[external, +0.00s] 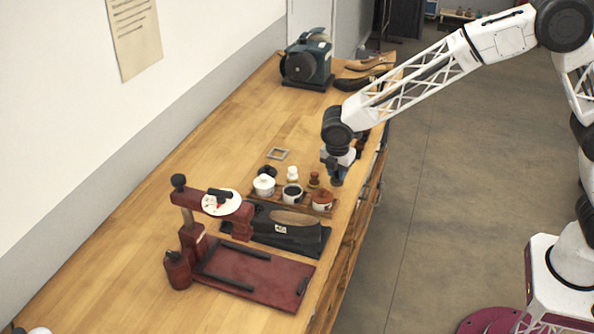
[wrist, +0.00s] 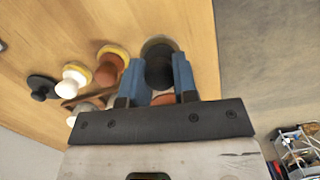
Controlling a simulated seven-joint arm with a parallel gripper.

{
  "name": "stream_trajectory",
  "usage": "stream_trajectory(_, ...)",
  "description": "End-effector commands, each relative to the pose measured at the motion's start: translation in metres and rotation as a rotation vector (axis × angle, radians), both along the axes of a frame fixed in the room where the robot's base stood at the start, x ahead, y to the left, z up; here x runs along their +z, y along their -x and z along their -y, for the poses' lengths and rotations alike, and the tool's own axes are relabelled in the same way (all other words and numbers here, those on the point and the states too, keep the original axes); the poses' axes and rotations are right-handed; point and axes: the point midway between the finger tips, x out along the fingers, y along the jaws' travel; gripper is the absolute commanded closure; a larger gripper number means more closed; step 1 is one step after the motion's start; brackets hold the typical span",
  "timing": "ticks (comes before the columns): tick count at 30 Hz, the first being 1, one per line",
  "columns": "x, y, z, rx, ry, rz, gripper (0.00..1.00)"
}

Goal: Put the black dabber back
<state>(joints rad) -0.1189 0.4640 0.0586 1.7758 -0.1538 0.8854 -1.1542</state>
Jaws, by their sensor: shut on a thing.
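My gripper (wrist: 158,82) is shut on the black dabber (wrist: 158,62), its blue fingers on either side of the dark handle. In the external view my gripper (external: 337,173) is above the right end of a wooden rack (external: 276,204), and the dabber there is mostly hidden by the fingers. A white dabber (external: 292,173) and a brown dabber (external: 314,179) stand in a row along the rack. Both also show left of the held dabber in the wrist view, the white one (wrist: 73,78) and the brown one (wrist: 108,68). I cannot tell whether the held dabber touches anything.
A white lidded pot (external: 264,186), an open pot with dark contents (external: 292,194) and a brown pot (external: 322,200) stand in the rack. A black knobbed lid-like piece (external: 269,170) lies behind.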

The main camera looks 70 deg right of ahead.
Motion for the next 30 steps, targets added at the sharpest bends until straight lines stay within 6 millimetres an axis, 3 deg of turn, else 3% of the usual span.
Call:
stream_trajectory(1, -0.010, 0.001, 0.000, 0.000, 0.000, -0.004, 0.92)
stream_trajectory(7, -0.026, 0.001, 0.000, 0.001, 0.000, -0.002, 0.92)
stream_trajectory(22, -0.032, 0.001, 0.000, 0.001, 0.000, -0.002, 0.92)
stream_trajectory(23, -0.032, 0.001, 0.000, 0.001, 0.000, -0.002, 0.70)
stream_trajectory(24, -0.032, 0.001, 0.000, 0.000, 0.000, -0.002, 0.64)
stream_trajectory(27, -0.031, 0.001, 0.000, 0.000, 0.000, -0.002, 0.48)
stream_trajectory(30, -0.031, 0.001, 0.000, 0.000, 0.000, -0.002, 0.47)
